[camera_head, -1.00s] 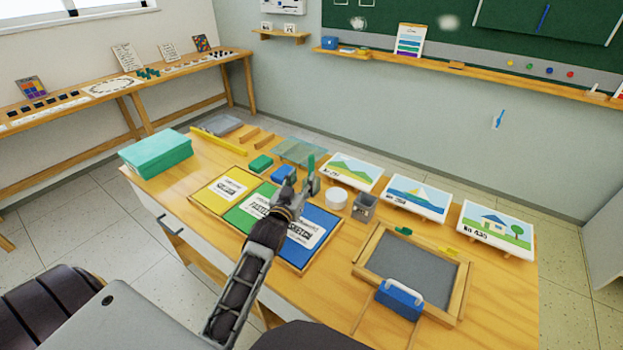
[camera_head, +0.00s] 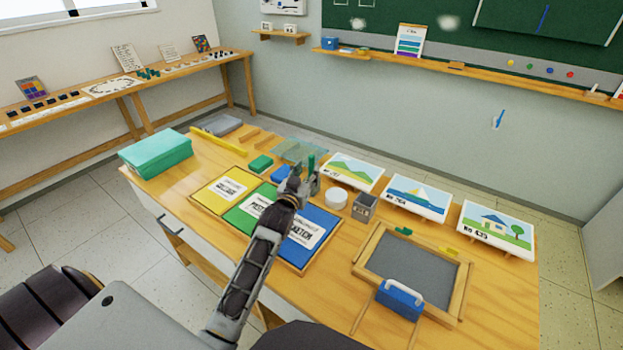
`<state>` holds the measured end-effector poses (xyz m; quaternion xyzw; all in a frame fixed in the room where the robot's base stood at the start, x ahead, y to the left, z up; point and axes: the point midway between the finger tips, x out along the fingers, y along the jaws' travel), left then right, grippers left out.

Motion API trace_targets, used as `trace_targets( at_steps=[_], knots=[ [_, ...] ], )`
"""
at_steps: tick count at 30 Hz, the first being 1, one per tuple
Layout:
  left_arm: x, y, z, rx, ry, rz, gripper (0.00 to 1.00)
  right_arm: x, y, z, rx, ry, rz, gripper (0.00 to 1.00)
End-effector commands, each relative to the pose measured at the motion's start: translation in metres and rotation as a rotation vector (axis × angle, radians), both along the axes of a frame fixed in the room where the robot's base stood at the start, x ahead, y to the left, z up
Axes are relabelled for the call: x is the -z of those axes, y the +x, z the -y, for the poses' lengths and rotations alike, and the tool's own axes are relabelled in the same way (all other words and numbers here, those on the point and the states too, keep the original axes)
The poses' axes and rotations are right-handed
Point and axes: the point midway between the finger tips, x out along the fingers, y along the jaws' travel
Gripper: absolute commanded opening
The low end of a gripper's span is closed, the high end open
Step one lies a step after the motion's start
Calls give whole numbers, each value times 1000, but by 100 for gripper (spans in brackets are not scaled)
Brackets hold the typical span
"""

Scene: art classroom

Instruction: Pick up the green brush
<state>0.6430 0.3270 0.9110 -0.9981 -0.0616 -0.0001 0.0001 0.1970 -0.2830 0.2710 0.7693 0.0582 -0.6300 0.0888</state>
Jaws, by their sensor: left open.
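A narrow dark green upright piece (camera_head: 311,161), which looks like the green brush, shows at the tips of my left gripper (camera_head: 304,178). Its lower part is hidden by the gripper, so I cannot tell whether it stands between the fingers or behind them. My left gripper is open, over the back edge of the blue panel (camera_head: 318,219) of the three-coloured board. A grey square cup (camera_head: 364,206) and a white round pot (camera_head: 336,199) stand just right of the gripper. My right gripper is not in view.
A green block (camera_head: 261,163) and a partly hidden blue block (camera_head: 280,174) lie left of the gripper. Picture cards (camera_head: 415,197) line the desk's back edge. A framed grey board (camera_head: 405,268) lies at right, a green box (camera_head: 155,152) at far left.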

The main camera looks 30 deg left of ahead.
Motion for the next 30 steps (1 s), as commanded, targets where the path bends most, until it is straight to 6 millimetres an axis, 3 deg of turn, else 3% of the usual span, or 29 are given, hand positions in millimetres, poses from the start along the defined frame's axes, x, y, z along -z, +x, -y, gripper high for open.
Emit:
trace_targets(
  at_steps=[8, 24, 30],
  knots=[
    [0, 5, -1, 0, 0, 0, 43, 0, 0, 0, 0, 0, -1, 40],
    [-3, 45, -7, 0, 0, 1, 43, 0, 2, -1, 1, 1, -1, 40],
    [-2, 51, -8, 0, 0, 0, 43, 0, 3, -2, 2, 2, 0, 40]
  ],
)
